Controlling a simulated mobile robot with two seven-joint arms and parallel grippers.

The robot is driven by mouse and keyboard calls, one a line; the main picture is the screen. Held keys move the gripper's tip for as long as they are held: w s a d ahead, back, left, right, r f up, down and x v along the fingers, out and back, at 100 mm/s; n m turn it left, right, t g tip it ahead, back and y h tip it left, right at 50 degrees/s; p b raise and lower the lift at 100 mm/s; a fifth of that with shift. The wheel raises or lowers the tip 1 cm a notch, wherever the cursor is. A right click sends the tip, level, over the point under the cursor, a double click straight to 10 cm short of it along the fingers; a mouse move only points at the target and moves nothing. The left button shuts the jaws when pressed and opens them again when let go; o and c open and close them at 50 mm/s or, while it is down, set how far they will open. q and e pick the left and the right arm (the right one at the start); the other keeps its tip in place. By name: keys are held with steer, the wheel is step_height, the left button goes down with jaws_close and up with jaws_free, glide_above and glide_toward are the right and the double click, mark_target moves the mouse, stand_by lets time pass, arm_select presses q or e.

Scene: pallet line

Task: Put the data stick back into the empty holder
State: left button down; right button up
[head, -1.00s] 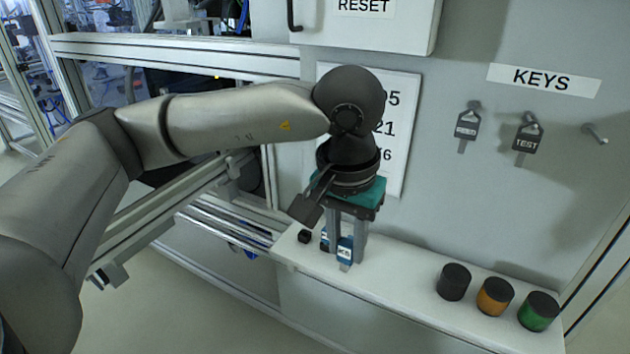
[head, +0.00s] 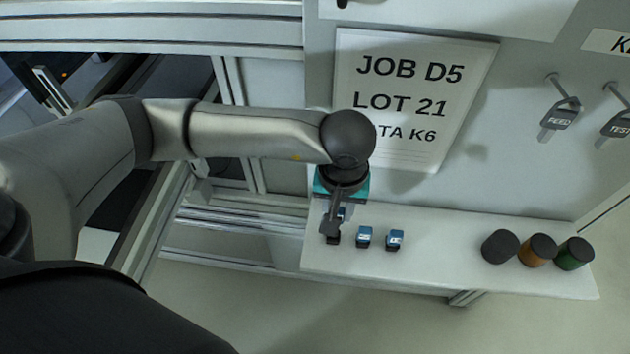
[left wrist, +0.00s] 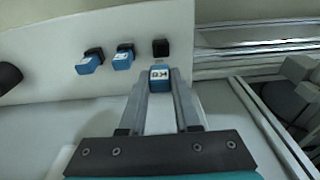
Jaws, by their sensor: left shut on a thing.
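My left gripper (head: 336,220) is at the left end of the white shelf. In the left wrist view its two fingers (left wrist: 161,76) are shut on a blue data stick (left wrist: 160,86) with a white label, too small to read surely. The black empty holder (left wrist: 160,47) lies just beyond the stick's tip, and a gap shows between them. The holder (head: 333,241) is partly hidden by the gripper in the head view. Two other blue data sticks (head: 364,237) (head: 395,239) sit in their black holders to its right. My right gripper is not in view.
The white shelf (head: 450,262) carries black, orange and green round knobs (head: 500,247) (head: 538,250) (head: 574,253) at its right. A job sheet (head: 455,120) is on the wall behind. Keys (head: 562,110) hang at the right. Metal rails (head: 240,220) run left of the shelf.

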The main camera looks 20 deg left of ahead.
arm_select(q)
steer(key=shift+s+a+f, duration=0.1)
steer(key=shift+s+f, duration=0.1)
steer(key=shift+f, duration=0.35)
steer(key=shift+f+b, duration=0.35)
steer(key=shift+f, duration=0.65)
steer(key=shift+s+b, duration=0.1)
steer(key=shift+b, duration=0.55)
stand_by(0.4)
steer(key=shift+f+b, duration=1.05)
steer(key=shift+b, duration=1.05)
stand_by(1.8)
jaws_free()
stand_by(0.8)
